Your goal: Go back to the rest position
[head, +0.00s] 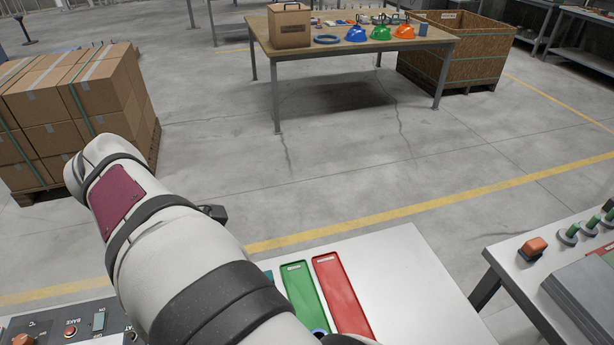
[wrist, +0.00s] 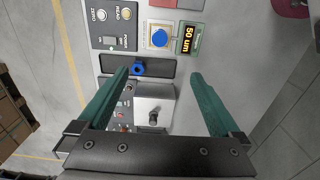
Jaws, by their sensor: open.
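My gripper (wrist: 160,77) shows in the wrist view with its two green fingers spread wide apart and nothing between the tips. It points at a grey panel (wrist: 230,60) with a blue round button (wrist: 159,38), a small display reading "50 um" (wrist: 188,39) and a blue ring-shaped part (wrist: 138,69) near the left fingertip. A pale box with a black knob (wrist: 153,115) lies between the fingers in the picture; I cannot tell the distance. In the head view my arm reaches up and left across the foreground, and I cannot make out the fingers.
A white bench (head: 410,280) holds a green tray (head: 303,296) and a red tray (head: 341,295), partly behind my arm. Stacked cartons (head: 75,100) stand at left. A far table (head: 345,55) carries blue, green and orange hoods. Control equipment (head: 585,295) stands at right; the floor between is clear.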

